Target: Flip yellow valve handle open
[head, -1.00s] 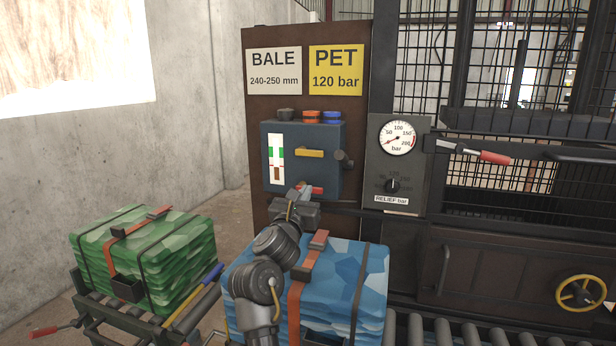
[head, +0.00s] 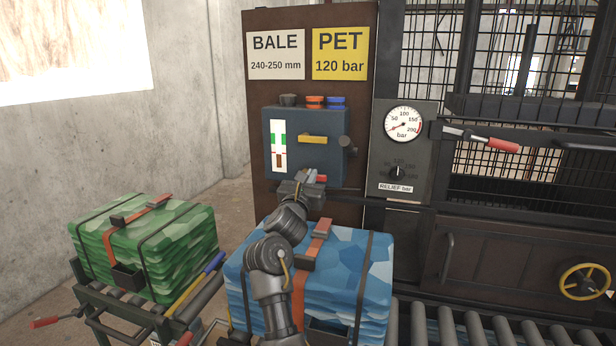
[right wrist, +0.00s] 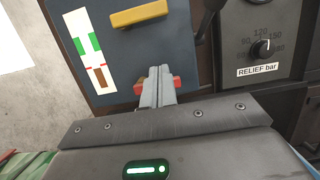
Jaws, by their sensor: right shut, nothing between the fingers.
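The yellow valve handle (head: 313,139) lies about horizontal on the front of a blue-grey box (head: 335,165). It also shows in the right wrist view (right wrist: 139,14), above the fingers. A red handle (head: 320,179) sits lower on the same box, partly hidden behind my right gripper (head: 312,174). In the right wrist view my right gripper (right wrist: 159,72) is shut and empty. Its fingertips overlap the middle of the red handle (right wrist: 140,89), below the yellow one; I cannot tell if they touch it. My left gripper is not in view.
A green bale (head: 150,240) on a roller cart stands at left. A blue bale (head: 340,270) lies below the box, under my right arm. A gauge panel (head: 405,150) and a red-gripped lever (head: 490,143) are at right. A dark knob (head: 347,142) sticks out of the box's right side.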

